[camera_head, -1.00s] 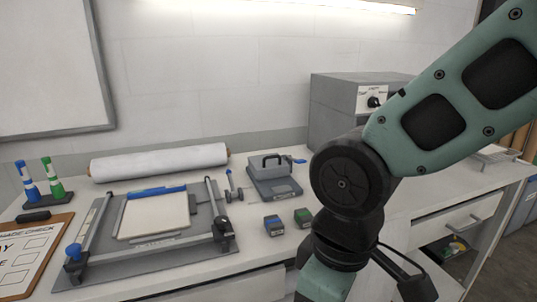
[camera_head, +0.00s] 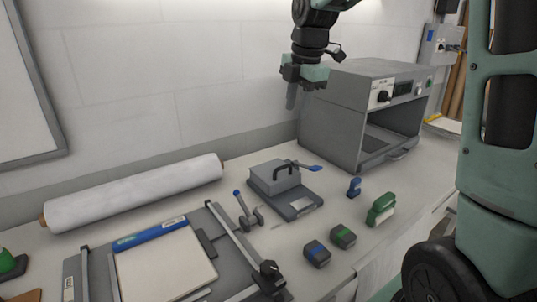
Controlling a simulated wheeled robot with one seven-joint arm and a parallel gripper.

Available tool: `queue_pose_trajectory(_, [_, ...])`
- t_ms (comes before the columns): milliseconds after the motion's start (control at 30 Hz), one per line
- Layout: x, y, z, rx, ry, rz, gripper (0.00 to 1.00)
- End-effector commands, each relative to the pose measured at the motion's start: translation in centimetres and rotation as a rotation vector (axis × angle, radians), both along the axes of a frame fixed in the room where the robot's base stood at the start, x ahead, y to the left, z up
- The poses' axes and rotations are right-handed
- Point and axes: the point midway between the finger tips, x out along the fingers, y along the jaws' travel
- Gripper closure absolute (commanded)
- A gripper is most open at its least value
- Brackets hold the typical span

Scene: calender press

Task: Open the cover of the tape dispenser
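The likely tape dispenser is a grey box-shaped device (camera_head: 274,176) with a black handle on its lid, a blue-tipped lever at its right and a flat base with a pale label. I cannot be sure of its identity. Its top looks closed. My gripper (camera_head: 291,96) points down in front of the wall, above and behind the device, and touches nothing visible. Its fingers overlap in this view, so their opening is hidden.
A grey oven-like machine (camera_head: 350,75) with an open front stands right of my gripper. A white roll (camera_head: 135,195) lies at left, a framed press (camera_head: 85,270) in front.

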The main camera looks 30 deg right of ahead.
Motion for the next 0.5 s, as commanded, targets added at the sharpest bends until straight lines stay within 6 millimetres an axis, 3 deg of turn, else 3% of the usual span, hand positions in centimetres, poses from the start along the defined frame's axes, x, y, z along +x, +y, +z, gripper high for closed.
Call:
queue_pose_trajectory(167, [0.3, -0.1, -1.8, 0.000, 0.004, 0.004, 0.67])
queue_pose_trajectory(500, [1.6, 0.1, -8.6, 0.001, 0.006, 0.004, 0.67])
